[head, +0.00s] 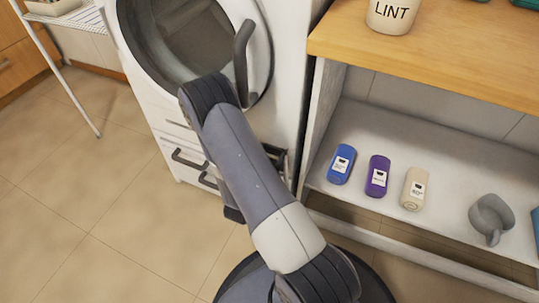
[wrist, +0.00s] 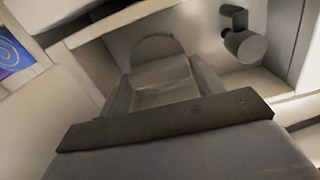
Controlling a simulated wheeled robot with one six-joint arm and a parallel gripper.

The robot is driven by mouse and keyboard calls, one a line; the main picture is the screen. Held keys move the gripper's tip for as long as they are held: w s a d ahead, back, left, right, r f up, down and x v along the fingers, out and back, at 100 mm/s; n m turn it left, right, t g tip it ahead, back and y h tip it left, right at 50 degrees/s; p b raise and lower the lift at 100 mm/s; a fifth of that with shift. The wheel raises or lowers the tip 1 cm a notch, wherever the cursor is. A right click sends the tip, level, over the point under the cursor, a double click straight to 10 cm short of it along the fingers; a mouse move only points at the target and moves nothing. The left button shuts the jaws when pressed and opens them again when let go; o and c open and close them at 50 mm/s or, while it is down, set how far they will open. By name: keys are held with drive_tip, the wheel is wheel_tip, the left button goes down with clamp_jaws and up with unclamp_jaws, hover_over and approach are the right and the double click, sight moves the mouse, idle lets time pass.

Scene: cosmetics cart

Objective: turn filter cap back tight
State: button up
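My gripper (wrist: 160,72) is low at the washer's front in the wrist view, its two grey fingers spread apart and pointing into a pale recess. A grey rounded piece (wrist: 155,46), probably the filter cap, shows straight ahead between the fingertips. Its lower part is hidden, and I cannot tell whether the fingers touch it. In the head view my arm hides the gripper and the cap. The washer's open filter compartment (head: 278,158) shows only as a dark edge beside my arm.
A grey cylindrical fitting (wrist: 246,45) stands right of the cap. The washer door (head: 185,40) has a dark handle. At right, a shelf (head: 450,160) holds blue (head: 341,164), purple (head: 377,176) and beige (head: 414,189) bottles and a grey cup (head: 490,217).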

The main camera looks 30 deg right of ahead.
drive_tip(key=c, duration=0.6)
drive_tip(key=shift+f+m+b, duration=0.1)
drive_tip(key=shift+m+b, duration=0.2)
drive_tip(key=shift+b, duration=0.15)
drive_tip(key=m+b, duration=0.2)
drive_tip(key=b, duration=0.1)
drive_tip(key=shift+f+m+b, duration=0.2)
drive_tip(key=shift+m+b, duration=0.15)
drive_tip(key=shift+m, duration=0.05)
drive_tip(key=m+b, duration=0.3)
drive_tip(key=shift+s+d+m, duration=0.1)
drive_tip(key=shift+s+m, duration=0.05)
drive_tip(key=shift+m, duration=0.15)
drive_tip(key=m+b, duration=0.1)
drive_tip(key=m, duration=0.3)
drive_tip(key=shift+r+m, duration=0.15)
drive_tip(key=shift+m, duration=0.15)
drive_tip(key=m, duration=0.5)
drive_tip(key=shift+m, duration=0.3)
